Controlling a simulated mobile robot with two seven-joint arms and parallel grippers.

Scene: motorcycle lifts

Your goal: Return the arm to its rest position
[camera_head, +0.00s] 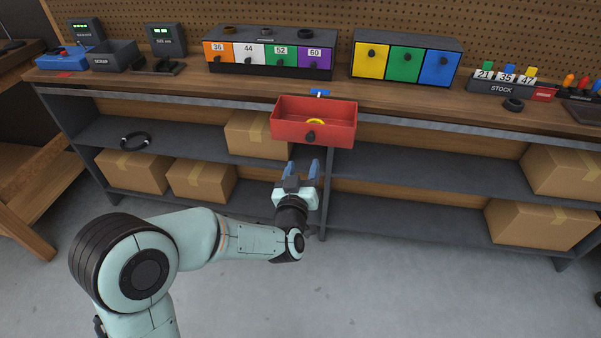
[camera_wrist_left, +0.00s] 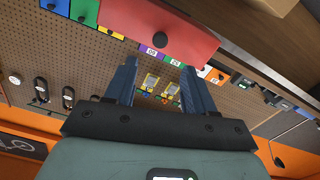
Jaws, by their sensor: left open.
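My left gripper (camera_head: 304,170) is open and empty, with its two blue fingers pointing toward the bench. It is just below and in front of a red open-topped drawer (camera_head: 290,127) with a dark round knob. The drawer sticks out at the bench's front edge, and a small yellow ring (camera_head: 316,122) shows inside it. In the left wrist view the gripper's fingers (camera_wrist_left: 158,85) are apart with nothing between them, and the red drawer (camera_wrist_left: 160,25) shows above them. My left arm reaches in from the lower left. My right gripper is not in view.
On the bench (camera_head: 345,88) stand a cabinet with numbered coloured drawers (camera_head: 268,72), a second cabinet with yellow, green and blue fronts (camera_head: 404,64), and a stock rack (camera_head: 500,88). Cardboard boxes (camera_head: 132,171) fill parts of the lower shelves. The floor (camera_head: 430,290) in front is clear.

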